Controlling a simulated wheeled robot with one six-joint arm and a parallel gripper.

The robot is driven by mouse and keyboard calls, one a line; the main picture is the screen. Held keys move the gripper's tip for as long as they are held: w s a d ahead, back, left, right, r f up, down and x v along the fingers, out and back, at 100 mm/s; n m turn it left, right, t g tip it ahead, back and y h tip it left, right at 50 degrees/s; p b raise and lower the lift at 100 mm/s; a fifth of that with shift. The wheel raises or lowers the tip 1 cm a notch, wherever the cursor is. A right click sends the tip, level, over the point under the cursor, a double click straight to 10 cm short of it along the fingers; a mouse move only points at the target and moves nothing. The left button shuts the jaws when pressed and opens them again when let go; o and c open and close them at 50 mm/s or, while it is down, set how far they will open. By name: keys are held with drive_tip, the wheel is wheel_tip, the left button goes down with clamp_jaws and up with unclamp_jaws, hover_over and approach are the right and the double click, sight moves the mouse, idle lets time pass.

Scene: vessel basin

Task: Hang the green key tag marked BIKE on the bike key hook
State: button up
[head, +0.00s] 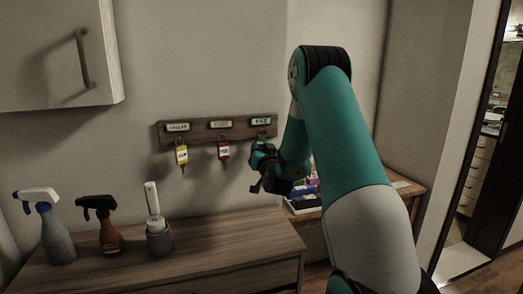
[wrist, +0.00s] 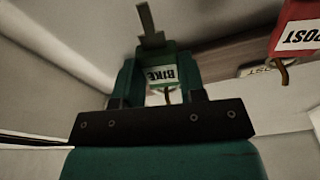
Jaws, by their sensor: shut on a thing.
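The green key tag marked BIKE (wrist: 161,74) is in the wrist view with its label upside down, and its key (wrist: 149,24) points up in the picture. My gripper (wrist: 158,92) is shut on the tag. In the head view my gripper (head: 262,160) is just below the bike label (head: 261,121) at the right end of the wooden key rack (head: 196,130). A small curved hook (wrist: 167,95) shows by the tag's lower edge in the wrist view. I cannot tell whether the tag's ring is around it.
Spray bottles (head: 58,235) stand on the cabinet (head: 200,255) below. A wall cupboard (head: 50,60) is upper left.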

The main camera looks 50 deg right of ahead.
idle(0.4)
drive_tip(key=o, duration=1)
drive_tip(key=b+v, duration=1.7)
drive_tip(key=b, duration=0.3)
drive_tip(key=shift+a+f, duration=0.15)
drive_tip(key=shift+a, duration=0.05)
drive_tip(key=shift+s, duration=0.1)
